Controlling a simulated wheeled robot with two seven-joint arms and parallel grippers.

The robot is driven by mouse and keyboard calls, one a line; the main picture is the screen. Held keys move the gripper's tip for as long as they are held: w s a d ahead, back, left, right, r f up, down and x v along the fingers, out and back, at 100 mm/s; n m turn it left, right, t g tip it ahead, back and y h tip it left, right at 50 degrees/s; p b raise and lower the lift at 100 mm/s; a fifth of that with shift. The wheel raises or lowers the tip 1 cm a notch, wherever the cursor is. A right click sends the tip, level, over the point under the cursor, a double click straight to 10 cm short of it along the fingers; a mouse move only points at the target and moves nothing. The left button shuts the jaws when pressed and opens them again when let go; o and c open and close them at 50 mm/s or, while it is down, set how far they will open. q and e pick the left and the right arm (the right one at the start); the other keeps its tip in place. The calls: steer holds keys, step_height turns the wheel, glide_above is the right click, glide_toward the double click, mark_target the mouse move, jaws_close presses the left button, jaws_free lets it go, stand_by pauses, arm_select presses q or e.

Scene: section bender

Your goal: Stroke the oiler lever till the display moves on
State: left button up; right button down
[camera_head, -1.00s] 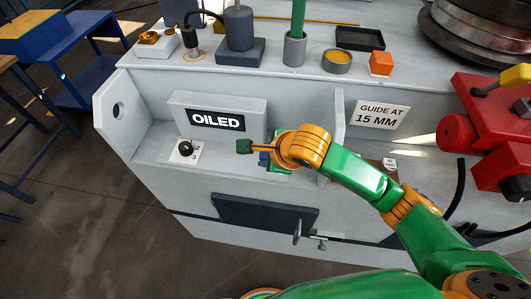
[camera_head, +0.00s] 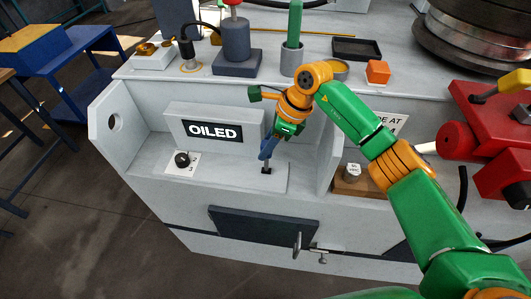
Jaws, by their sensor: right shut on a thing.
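The display (camera_head: 212,131) on a grey housing reads "OILED" in white on black. The oiler lever (camera_head: 267,150) has a blue handle and rises from a slot in the grey shelf, right of the display. My right gripper (camera_head: 272,139) comes from the right and is shut on the lever's upper part. The lever stands close to upright with a slight lean to the right, and its top is hidden by the gripper.
A black knob (camera_head: 182,159) on a white plate sits left of the lever. A sign (camera_head: 388,118) is partly hidden by my right arm. An orange cube (camera_head: 378,72) and a dark tray (camera_head: 357,49) are on the top.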

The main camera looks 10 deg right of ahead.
steer(key=shift+w+d+f+g+b, duration=0.1)
steer(key=shift+w+d+g+b, duration=0.05)
steer(key=shift+w+g+b, duration=0.35)
stand_by(0.4)
steer(key=c, duration=0.6)
jaws_free()
steer(key=shift+o, duration=0.2)
steer(key=shift+w+d, duration=0.1)
steer(key=b+v, duration=0.1)
steer(key=v, duration=0.6)
